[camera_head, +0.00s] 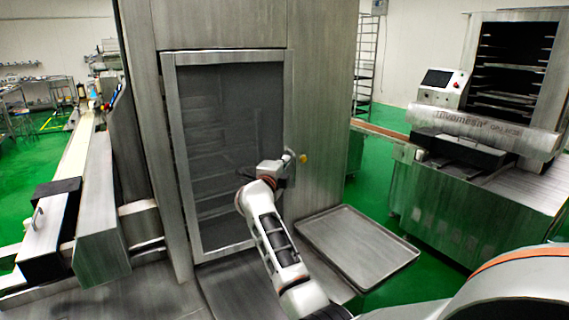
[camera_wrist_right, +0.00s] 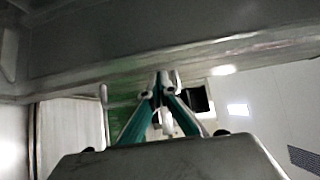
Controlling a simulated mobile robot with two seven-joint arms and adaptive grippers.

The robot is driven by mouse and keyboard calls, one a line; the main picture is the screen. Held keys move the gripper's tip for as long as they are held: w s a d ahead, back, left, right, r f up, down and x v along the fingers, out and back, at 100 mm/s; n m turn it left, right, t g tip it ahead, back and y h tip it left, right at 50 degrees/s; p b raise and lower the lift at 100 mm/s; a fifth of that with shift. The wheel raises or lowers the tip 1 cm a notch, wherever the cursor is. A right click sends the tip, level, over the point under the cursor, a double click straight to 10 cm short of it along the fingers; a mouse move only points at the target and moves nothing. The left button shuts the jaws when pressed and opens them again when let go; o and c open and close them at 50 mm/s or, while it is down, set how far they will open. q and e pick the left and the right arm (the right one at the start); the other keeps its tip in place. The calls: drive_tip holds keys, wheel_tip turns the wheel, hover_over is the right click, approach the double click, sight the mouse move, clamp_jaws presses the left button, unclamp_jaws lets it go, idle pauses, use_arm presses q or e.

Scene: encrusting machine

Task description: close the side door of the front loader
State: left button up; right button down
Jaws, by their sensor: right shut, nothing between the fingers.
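The side door (camera_head: 225,57) is a tall metal frame with a dark window in the front of a tall grey metal cabinet (camera_head: 215,25), the front loader. It sits close to the cabinet front; I cannot tell whether it is fully flush. My right gripper (camera_head: 288,157) is at that edge, just left of the knob; contact is unclear. In the right wrist view, its fingers (camera_wrist_right: 166,80) are together and empty, close to a grey metal surface (camera_wrist_right: 180,60). My left gripper is out of view.
A shallow metal tray (camera_head: 400,266) lies at the lower right of the cabinet. A conveyor machine (camera_head: 95,190) stands at the left. Another machine (camera_head: 470,205) with a control screen (camera_head: 437,78) stands at the right. Green floor (camera_head: 375,175) is open between them.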

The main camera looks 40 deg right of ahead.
sight(280, 157)
drive_tip(key=w, duration=0.1)
drive_tip(key=w+b, duration=0.1)
drive_tip(key=w, duration=0.1)
drive_tip(key=shift+w+d+r, duration=0.25)
drive_tip(key=shift+d+r, duration=0.05)
drive_tip(key=shift+d, duration=0.05)
